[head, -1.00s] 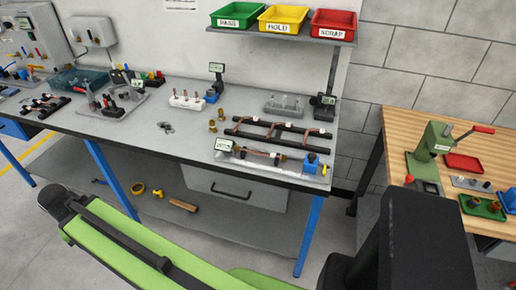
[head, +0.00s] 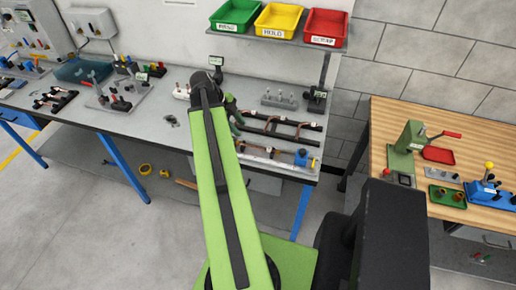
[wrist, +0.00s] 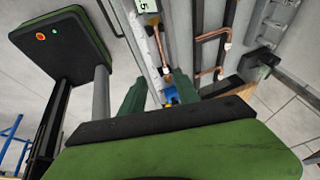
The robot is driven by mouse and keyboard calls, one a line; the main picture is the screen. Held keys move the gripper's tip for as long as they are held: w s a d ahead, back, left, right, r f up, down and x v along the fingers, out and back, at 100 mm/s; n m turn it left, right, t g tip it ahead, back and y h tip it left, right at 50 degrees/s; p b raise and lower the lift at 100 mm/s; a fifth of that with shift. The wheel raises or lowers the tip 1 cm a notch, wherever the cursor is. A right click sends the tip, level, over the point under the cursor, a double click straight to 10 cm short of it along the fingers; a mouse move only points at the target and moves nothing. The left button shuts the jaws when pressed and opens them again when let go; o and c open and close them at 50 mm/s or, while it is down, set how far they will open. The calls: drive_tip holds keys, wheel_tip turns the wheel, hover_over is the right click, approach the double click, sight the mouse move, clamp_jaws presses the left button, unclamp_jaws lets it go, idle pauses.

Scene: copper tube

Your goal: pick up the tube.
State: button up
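A copper tube (head: 258,153) lies along a pale fixture at the bench's front right, partly hidden by my arm. It also shows in the wrist view (wrist: 160,48), running towards a blue clamp (wrist: 171,95). More copper tubes (head: 270,124) lie across two black rails just behind it; a bent one shows in the wrist view (wrist: 212,37). I cannot tell which tube the task means. My gripper (wrist: 158,90) has its two green fingers apart, with nothing seen held between them. In the head view my gripper (head: 233,112) hangs over the bench, left of the rails.
The bench (head: 150,120) holds a grey stand with pegs (head: 280,99) and a small display (head: 316,97) at the back. Green, yellow and red bins (head: 326,28) sit on a shelf above. A wooden bench (head: 390,115) stands at right, across a gap.

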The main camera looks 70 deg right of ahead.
drive_tip(key=b, duration=0.8)
approach(258, 148)
drive_tip(key=f, duration=0.3)
drive_tip(key=shift+s+d, duration=0.3)
drive_tip(key=b+x, duration=0.4)
drive_tip(key=x, duration=0.1)
drive_tip(key=shift+d+b, duration=0.25)
drive_tip(key=shift+b, duration=0.05)
drive_tip(key=shift+r, duration=0.15)
clamp_jaws()
